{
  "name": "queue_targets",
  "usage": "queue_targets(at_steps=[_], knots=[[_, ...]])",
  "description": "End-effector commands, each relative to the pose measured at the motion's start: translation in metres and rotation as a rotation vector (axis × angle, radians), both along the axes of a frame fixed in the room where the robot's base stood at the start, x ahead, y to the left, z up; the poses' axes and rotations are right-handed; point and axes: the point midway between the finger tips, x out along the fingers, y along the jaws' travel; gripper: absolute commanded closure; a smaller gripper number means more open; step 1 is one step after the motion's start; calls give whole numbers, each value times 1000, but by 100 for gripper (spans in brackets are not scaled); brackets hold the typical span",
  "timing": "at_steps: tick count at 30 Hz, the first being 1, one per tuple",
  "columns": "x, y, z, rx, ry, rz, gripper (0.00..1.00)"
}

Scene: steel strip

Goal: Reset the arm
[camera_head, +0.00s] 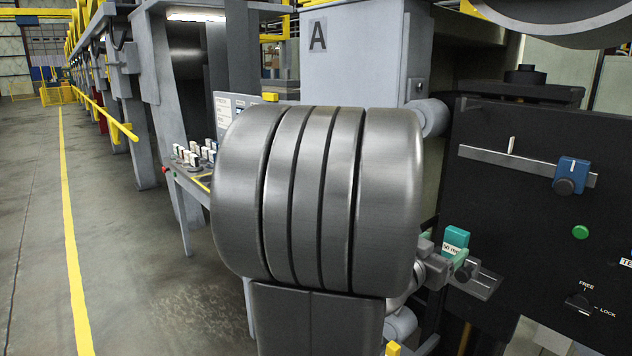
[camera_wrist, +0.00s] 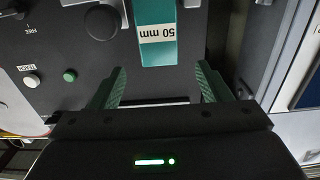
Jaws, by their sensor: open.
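My gripper (camera_wrist: 160,82) is open in the wrist view, its two green ribbed fingers spread apart. A teal block (camera_wrist: 157,55) with a "50 mm" label, upside down in that view, lies just beyond the gap between the fingertips. No finger visibly touches it, and the gap looks empty. In the head view the teal block (camera_head: 456,237) is at the dark panel's lower left, with the gripper close by it. Most of the gripper is hard to make out there.
The dark panel (camera_head: 530,225) carries a blue slider (camera_head: 572,170), a green button (camera_head: 580,232) and a FREE/LOCK knob (camera_head: 579,303). A control desk (camera_head: 190,165) with several switches stands left of centre. The floor (camera_head: 135,270) at left is clear, with a yellow line (camera_head: 70,235).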

Motion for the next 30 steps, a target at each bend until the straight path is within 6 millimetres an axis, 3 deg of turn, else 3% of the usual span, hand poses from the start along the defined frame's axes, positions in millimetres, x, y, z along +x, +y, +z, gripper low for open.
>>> queue_targets(at_steps=[16,18,30], knots=[[63,-75,0,2,1,-2,29],[62,-72,16,1,-1,0,29],[61,-72,62,1,-1,1,29]])
